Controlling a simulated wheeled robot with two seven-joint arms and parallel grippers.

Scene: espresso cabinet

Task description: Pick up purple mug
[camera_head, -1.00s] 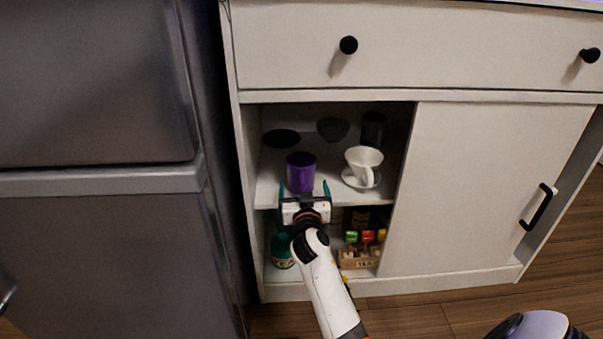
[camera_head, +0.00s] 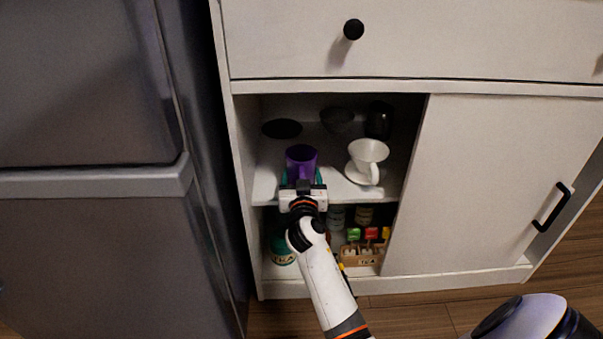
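The purple mug (camera_head: 301,158) stands upright on the cabinet's upper shelf, near its front left. My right gripper (camera_head: 303,179) is at the front of the mug, its arm coming up from the bottom of the view. Its teal fingers show to the left and right of the mug's lower part, spread apart. Whether they touch the mug cannot be seen. The gripper body hides the mug's base. My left gripper is not in view.
A white dripper (camera_head: 367,154) on a saucer stands right of the mug. A dark disc (camera_head: 282,128), dark bowl (camera_head: 338,119) and black cup (camera_head: 378,118) stand behind. The sliding door (camera_head: 490,185) bounds the opening on the right. A tea box (camera_head: 362,256) sits below.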

